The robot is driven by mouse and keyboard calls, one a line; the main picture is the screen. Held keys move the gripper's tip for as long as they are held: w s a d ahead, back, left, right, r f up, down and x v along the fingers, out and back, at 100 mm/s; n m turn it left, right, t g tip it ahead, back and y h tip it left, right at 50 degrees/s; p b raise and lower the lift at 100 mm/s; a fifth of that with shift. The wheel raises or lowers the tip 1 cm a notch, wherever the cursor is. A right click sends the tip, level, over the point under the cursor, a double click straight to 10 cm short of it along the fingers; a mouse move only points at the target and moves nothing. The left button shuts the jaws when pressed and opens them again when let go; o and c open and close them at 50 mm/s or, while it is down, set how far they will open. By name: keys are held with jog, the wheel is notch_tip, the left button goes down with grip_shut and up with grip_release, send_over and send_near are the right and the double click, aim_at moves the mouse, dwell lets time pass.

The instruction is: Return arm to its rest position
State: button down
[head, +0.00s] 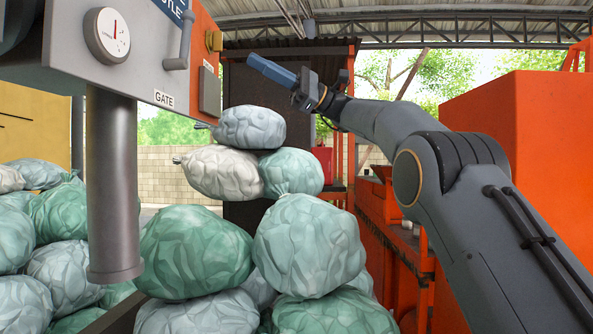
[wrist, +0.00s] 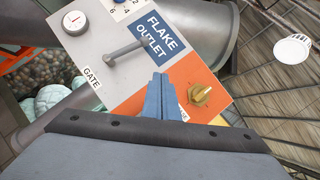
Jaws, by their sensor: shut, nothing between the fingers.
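My gripper (head: 271,70) is raised in the upper middle of the head view, at the end of my grey arm. Its blue fingers are shut and hold nothing. They point up and to the left, towards the machine panel. In the wrist view the shut fingers (wrist: 159,97) stand in front of the panel, below the blue "FLAKE OUTLET" sign (wrist: 155,38). I cannot tell how far they are from it.
The panel carries a gauge (head: 106,35), a "GATE" label (head: 164,99), a grey lever (head: 181,45) and a brass knob (wrist: 201,95). A grey pipe (head: 113,190) hangs at left. Bulging sacks (head: 309,245) are piled below. An orange machine (head: 520,140) stands at right.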

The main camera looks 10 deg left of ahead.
jog(key=w+f+m+t+h, duration=0.1)
jog(key=w+f+m+t, duration=0.35)
jog(key=f, duration=0.55)
jog(key=w+f+m+t+h, duration=0.2)
jog(key=w+f+m+t, duration=0.15)
jog(key=f+t, duration=0.45)
jog(key=s+d+f+h, duration=0.1)
jog(key=d+f+h, duration=0.25)
jog(key=f, duration=0.75)
jog(key=s+d+f+h, duration=0.1)
jog(key=d+f+h, duration=0.3)
jog(key=f, duration=0.7)
jog(key=s+d+f+n+h, duration=0.1)
jog(key=s+d+f+h, duration=0.1)
jog(key=s+d+f, duration=0.45)
jog(key=s+d+f+n+h, duration=0.2)
jog(key=s+d+f, duration=0.2)
jog(key=d+f, duration=0.45)
jog(key=s+d+f+n+h, duration=0.1)
jog(key=s+d+f+n, duration=0.1)
jog(key=s+d+f, duration=0.2)
jog(key=s+d+f+n+g+h, duration=0.1)
jog(key=s+d+f, duration=0.4)
jog(key=s, duration=0.5)
jog(key=s+d+f+n+h, duration=0.3)
jog(key=s+d+f+n, duration=0.1)
jog(key=s, duration=0.3)
jog(key=shift+s+d+f, duration=0.2)
jog(key=shift+s+f, duration=0.1)
jog(key=shift+f, duration=0.45)
